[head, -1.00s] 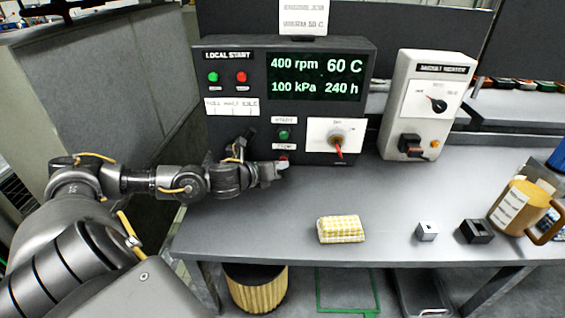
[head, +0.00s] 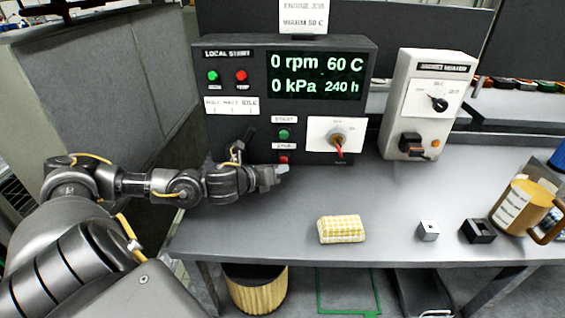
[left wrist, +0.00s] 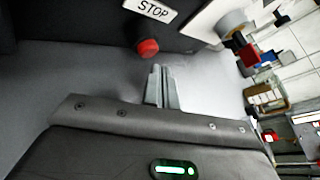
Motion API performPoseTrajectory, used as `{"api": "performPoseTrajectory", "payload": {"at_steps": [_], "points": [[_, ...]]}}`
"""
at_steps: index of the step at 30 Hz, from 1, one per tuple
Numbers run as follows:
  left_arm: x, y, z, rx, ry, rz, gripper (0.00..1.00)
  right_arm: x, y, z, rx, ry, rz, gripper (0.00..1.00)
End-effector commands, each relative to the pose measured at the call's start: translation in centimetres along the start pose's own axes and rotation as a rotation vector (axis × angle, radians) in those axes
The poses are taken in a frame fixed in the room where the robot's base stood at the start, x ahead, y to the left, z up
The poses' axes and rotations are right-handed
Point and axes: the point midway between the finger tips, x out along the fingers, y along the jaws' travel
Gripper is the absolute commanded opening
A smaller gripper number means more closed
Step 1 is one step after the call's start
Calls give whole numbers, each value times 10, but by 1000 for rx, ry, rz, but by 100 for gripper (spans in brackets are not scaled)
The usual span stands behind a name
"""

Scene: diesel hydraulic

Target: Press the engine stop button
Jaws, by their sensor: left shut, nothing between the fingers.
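The red engine stop button (head: 284,160) sits low on the dark local start panel (head: 232,130), under a STOP label. In the left wrist view the button (left wrist: 148,48) is raised and unobstructed, just beyond my fingertips. My left gripper (head: 282,170) is shut and empty, just in front of and slightly below the button. Its closed fingers also show in the left wrist view (left wrist: 157,72), with a small gap to the button. The panel display (head: 316,76) reads 0 rpm, 0 kPa, 60 C and 240 h. My right gripper is not in view.
A green start button (head: 284,134) is just above the stop button, and a rotary switch (head: 337,138) is to its right.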

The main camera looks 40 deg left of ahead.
Motion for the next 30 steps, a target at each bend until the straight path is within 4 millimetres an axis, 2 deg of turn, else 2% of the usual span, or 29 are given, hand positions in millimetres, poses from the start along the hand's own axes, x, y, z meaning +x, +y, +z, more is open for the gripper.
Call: {"api": "performPoseTrajectory", "payload": {"at_steps": [15,30], "points": [[-30,-22,-25,1,1,-2,0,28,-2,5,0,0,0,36],[-35,-25,-25,0,1,0,0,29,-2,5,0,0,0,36]]}}
